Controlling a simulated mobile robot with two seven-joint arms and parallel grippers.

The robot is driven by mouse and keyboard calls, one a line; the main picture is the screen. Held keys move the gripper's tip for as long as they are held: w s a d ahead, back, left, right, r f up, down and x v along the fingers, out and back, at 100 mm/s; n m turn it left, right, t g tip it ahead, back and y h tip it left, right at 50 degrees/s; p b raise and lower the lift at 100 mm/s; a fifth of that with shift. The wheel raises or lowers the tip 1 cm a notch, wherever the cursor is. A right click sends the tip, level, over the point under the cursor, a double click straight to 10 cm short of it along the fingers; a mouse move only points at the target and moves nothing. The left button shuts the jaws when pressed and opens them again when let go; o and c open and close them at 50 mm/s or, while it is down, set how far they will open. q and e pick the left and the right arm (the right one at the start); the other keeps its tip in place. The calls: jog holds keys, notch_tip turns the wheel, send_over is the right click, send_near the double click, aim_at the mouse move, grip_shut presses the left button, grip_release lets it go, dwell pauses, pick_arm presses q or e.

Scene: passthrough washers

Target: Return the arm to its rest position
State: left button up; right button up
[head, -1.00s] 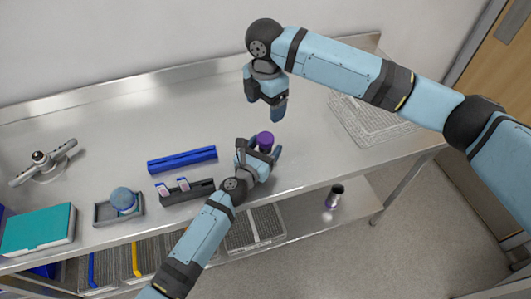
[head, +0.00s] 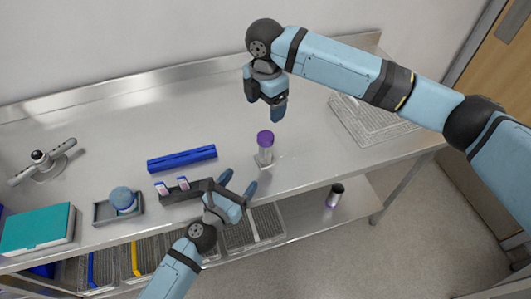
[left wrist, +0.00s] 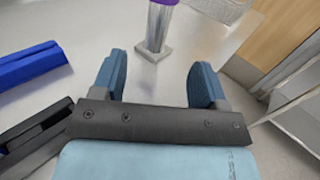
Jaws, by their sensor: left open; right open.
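My left gripper (head: 238,185) is open and empty near the front edge of the metal table. Its two blue fingers also show in the left wrist view (left wrist: 161,82), with nothing between them close up. A clear tube with a purple cap (head: 265,140) stands upright on a small square base, beyond and apart from the left gripper. The tube also shows ahead of the fingers in the left wrist view (left wrist: 155,35). My right gripper (head: 266,99) is open and empty above the table, behind the tube.
A blue rack (head: 182,159), a dark holder (head: 172,194) with small items and a grey tray (head: 103,213) with a round blue-topped item lie left on the table (head: 130,115). A teal box (head: 35,231) is far left. A wire mesh tray (head: 365,124) is right.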

pick_arm(q)
jog(key=shift+s+a, duration=0.1)
dwell(0.5)
